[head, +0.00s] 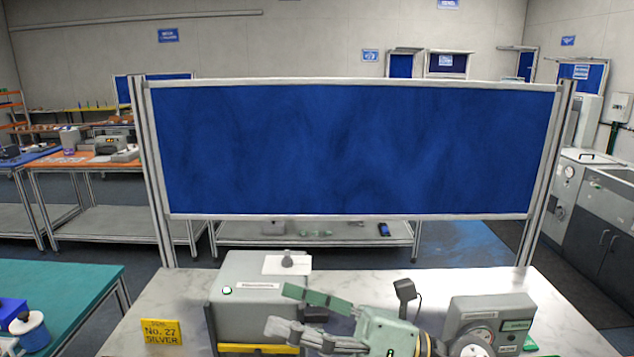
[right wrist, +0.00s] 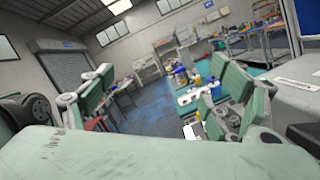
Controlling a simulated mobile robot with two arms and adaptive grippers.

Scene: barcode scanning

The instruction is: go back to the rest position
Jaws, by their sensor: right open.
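My right gripper (head: 281,308) comes in at the bottom middle of the head view, over the marble-topped table (head: 180,300). Its two fingers are spread and point left, in front of a grey box-shaped machine (head: 236,272). In the right wrist view the same gripper (right wrist: 165,85) shows its fingers wide apart, with nothing between them but the room beyond. My left gripper is in neither view.
A yellow sign (head: 162,332) stands left of the grey machine. A grey device with a dial (head: 462,312) stands right of my gripper. A blue panel (head: 350,150) rises behind the table. A teal table (head: 60,290) is at the left.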

